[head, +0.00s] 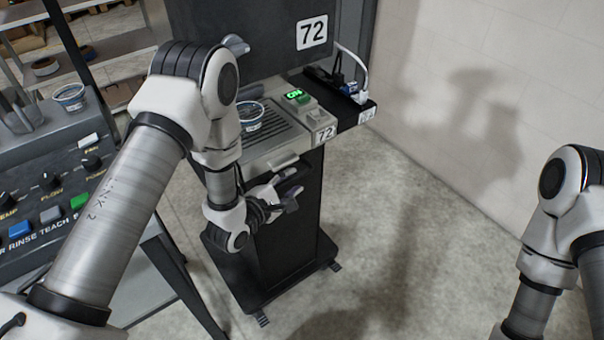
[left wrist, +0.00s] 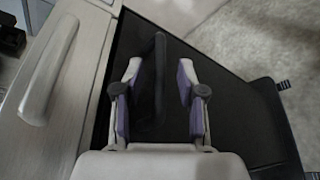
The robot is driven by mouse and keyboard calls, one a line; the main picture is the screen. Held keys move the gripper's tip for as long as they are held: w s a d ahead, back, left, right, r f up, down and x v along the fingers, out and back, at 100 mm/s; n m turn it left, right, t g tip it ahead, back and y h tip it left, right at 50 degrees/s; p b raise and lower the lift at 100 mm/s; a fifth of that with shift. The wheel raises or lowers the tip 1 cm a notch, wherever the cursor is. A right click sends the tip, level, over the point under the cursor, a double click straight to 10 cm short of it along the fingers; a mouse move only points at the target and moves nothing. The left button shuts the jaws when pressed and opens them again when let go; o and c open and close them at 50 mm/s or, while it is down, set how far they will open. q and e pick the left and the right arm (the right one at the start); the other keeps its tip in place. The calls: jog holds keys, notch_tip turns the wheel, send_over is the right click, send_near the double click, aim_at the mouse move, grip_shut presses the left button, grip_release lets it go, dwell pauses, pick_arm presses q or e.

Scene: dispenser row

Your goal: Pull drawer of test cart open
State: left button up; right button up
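The test cart (head: 285,238) stands in the middle of the head view, a black cabinet marked 72 with a grey top. Its grey upper front has a pale bar handle (head: 284,161), also at the left in the left wrist view (left wrist: 48,72). My left gripper (head: 291,188) is in front of the cart, below that handle. In the left wrist view it is open (left wrist: 160,92), with a dark bar handle (left wrist: 160,62) on the black front showing between its fingers. Whether they touch it I cannot tell. No drawer gap shows. My right gripper is out of view.
A control console (head: 45,190) with knobs and coloured buttons is at the left, with a paper cup (head: 70,97) on it. Another cup (head: 251,114) stands on the cart's grille. The floor (head: 400,250) right of the cart is clear up to the wall.

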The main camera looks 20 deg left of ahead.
aim_at(294, 180)
pick_arm(q)
jog(key=x, duration=0.3)
jog(key=shift+w+f, duration=0.1)
jog(key=shift+f, duration=0.05)
grip_shut()
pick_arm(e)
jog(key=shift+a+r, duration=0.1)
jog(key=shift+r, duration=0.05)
